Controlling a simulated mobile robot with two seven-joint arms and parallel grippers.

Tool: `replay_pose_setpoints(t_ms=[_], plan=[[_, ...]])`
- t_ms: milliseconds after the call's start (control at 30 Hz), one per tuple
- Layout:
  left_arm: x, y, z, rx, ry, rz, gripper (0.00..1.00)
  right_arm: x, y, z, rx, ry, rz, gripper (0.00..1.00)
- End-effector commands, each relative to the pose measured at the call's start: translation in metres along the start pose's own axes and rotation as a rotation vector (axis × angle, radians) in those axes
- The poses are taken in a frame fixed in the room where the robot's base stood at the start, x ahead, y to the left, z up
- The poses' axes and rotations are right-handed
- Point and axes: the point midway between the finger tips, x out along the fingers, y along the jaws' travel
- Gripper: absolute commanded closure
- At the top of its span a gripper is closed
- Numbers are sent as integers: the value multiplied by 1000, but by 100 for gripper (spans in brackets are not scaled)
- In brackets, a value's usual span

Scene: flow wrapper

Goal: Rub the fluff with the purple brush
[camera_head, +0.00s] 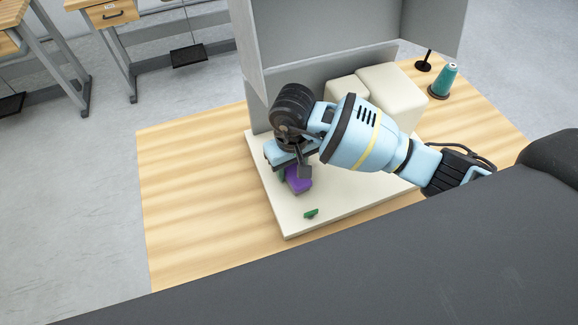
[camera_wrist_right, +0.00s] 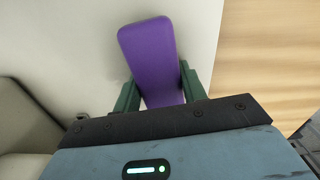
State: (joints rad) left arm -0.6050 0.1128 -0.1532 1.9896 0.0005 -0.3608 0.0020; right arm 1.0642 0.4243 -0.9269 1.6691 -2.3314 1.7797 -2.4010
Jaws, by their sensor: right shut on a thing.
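The purple brush (camera_head: 299,180) is at my right gripper over the white board, and its purple top fills the middle of the right wrist view (camera_wrist_right: 150,58). My right gripper (camera_head: 290,172) is shut on the brush, with a green finger on each side of it (camera_wrist_right: 158,92). A small green piece (camera_head: 311,213), which may be the fluff, lies on the white board just in front of the brush, apart from it. The underside of the brush is hidden, so I cannot tell whether it touches the board. My left gripper is not in view.
The white board (camera_head: 345,205) lies on a wooden table (camera_head: 190,190). Grey panels (camera_head: 335,35) and cream blocks (camera_head: 392,92) stand behind my right arm. A teal cone (camera_head: 444,80) stands at the back right. The table's left side is clear.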

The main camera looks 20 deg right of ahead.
Motion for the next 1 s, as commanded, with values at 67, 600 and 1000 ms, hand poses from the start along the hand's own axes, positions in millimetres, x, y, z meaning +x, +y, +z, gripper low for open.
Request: replay_pose_setpoints(t_ms=[67,600,1000], plan=[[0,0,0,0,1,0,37,-1,8,0,2,1,4,82],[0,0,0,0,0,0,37,-2,32,4,0,0,0,82],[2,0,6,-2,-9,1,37,0,56,7,1,0,2,82]])
